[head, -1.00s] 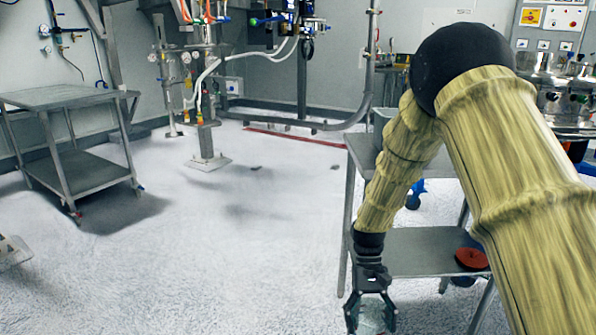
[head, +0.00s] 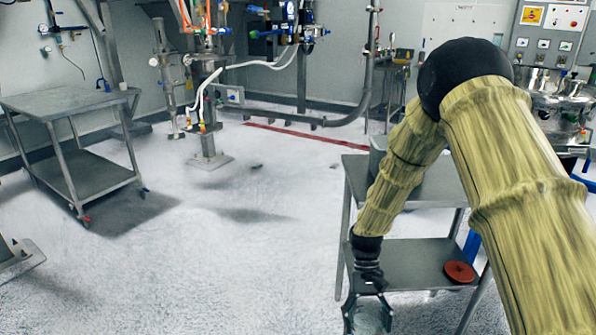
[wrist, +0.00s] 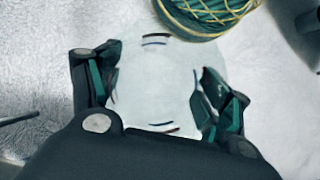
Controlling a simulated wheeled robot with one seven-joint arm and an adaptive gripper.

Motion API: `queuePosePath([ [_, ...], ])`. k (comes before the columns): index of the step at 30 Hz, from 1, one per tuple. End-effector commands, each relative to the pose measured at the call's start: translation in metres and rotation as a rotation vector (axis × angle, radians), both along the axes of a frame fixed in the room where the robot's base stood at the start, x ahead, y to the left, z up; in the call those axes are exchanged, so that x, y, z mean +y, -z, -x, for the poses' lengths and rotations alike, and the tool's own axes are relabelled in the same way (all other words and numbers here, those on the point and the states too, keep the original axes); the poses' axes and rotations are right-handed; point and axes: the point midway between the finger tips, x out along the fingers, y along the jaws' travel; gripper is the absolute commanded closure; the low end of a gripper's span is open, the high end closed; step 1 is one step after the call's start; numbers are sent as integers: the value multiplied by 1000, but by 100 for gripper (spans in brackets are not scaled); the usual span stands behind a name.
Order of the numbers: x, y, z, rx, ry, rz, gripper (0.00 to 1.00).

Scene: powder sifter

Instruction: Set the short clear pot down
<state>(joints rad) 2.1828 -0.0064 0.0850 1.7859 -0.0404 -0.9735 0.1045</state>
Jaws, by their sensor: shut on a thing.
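My gripper (head: 368,318) hangs at the bottom edge of the head view, its fingers pointing down. It is shut on the short clear pot (head: 367,324), which shows as a pale see-through shape between the fingers and is partly cut off by the frame. In the wrist view the pot (wrist: 155,62) is a pale round shape between the two dark green-sided fingers. What lies directly under the pot cannot be made out.
A grey two-shelf cart (head: 415,262) stands just beyond my gripper, with a red disc (head: 459,271) on its lower shelf. A green round thing with yellow strands (wrist: 208,14) is beside the pot in the wrist view. Another cart (head: 66,101) stands left; open floor lies between.

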Motion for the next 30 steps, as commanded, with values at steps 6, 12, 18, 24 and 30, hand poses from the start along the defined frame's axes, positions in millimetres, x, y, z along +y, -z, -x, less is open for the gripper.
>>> queuePosePath([
  [6, 0, -32, 3, 0, 0, -2, 47],
  [12, 1, -53, 7, -1, 2, -3, 47],
  [18, 1, -71, 10, -1, 2, -5, 47],
  [24, 1, -82, 12, -3, 3, -6, 47],
  [30, 2, -84, 13, -5, 4, -7, 47],
])
